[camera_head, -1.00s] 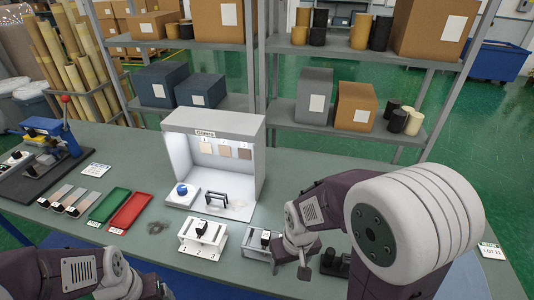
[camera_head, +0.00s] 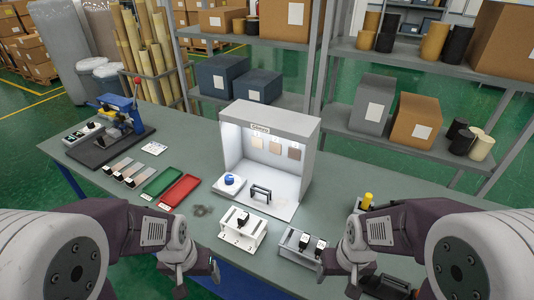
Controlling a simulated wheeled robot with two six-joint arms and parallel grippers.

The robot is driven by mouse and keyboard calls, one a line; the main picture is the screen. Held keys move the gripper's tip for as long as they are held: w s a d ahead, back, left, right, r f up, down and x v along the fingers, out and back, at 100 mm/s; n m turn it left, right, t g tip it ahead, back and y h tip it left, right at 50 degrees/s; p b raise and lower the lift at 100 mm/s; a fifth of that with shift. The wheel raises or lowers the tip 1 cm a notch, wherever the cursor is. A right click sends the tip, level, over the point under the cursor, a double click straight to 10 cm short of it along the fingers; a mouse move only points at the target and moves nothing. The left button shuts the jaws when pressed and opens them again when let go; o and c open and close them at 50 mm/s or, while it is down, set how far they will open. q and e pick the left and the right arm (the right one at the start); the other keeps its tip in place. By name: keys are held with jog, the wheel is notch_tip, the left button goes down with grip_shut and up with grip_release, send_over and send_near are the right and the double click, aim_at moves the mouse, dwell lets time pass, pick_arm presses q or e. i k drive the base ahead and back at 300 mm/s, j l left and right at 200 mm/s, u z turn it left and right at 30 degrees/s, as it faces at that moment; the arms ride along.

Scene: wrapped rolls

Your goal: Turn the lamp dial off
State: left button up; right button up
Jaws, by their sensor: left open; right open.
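The lamp dial (camera_head: 229,180) is a round blue knob on a small white box at the left front of the light booth (camera_head: 304,178). The booth is a grey-white open box, and its inside is brightly lit. My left gripper (camera_head: 203,273) is low in front of the table's front edge, open and empty, below and left of the dial. My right gripper (camera_head: 337,268) is open near the front edge by the grey rack, to the right of the dial. Both are well apart from the dial. The dial's pointer mark is too small to read.
A black stand (camera_head: 261,193) is inside the booth. A white numbered rack (camera_head: 235,234) and a grey rack (camera_head: 290,246) with black-capped pieces stand in front. Green (camera_head: 162,181) and red (camera_head: 178,190) trays lie left. Shelves stand behind.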

aim_at(229, 179)
jog(key=i+j, duration=0.15)
jog(key=j, duration=0.2)
jog(key=i+j+z, duration=0.1)
jog(key=j, duration=0.3)
jog(key=i+j+z, duration=0.1)
jog(key=j, duration=0.3)
jog(key=i+j, duration=0.25)
jog(key=i+j+z, duration=0.1)
jog(key=j, duration=0.4)
jog(key=i+j, duration=0.15)
jog(key=j, duration=0.25)
jog(key=i+j+z, duration=0.1)
jog(key=j, duration=0.3)
